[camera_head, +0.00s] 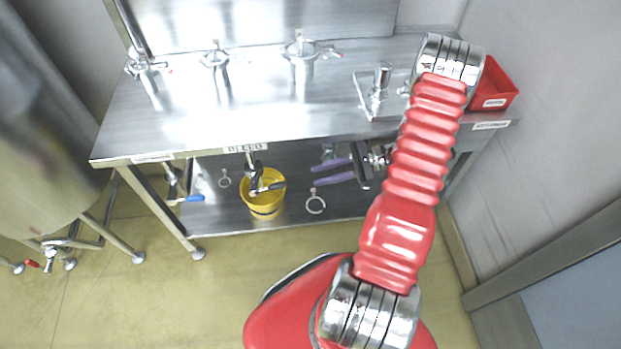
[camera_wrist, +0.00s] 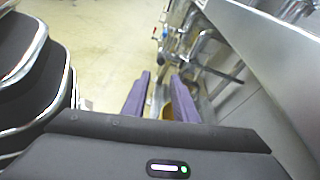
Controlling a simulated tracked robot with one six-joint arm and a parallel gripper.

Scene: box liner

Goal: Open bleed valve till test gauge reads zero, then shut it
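My gripper (camera_head: 317,173) is open and empty below the front edge of the bench, its two purple fingers pointing left. A metal valve (camera_head: 254,168) with a dark lever (camera_head: 267,188) hangs under the bench edge over a yellow bucket (camera_head: 265,206), a short way left of the fingertips and apart from them. In the wrist view the open gripper (camera_wrist: 161,76) has the bucket (camera_wrist: 183,104) beyond it, partly hidden by the right finger, and a dark lever (camera_wrist: 226,80) to the right.
Another valve with a blue handle (camera_head: 192,198) hangs farther left. Clamped fittings (camera_head: 301,62) and a plate-mounted fitting (camera_head: 380,98) stand on the steel bench (camera_head: 240,115). A red bin (camera_head: 494,86) is at right. Loose rings (camera_head: 316,203) show under the bench; the front floor is clear.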

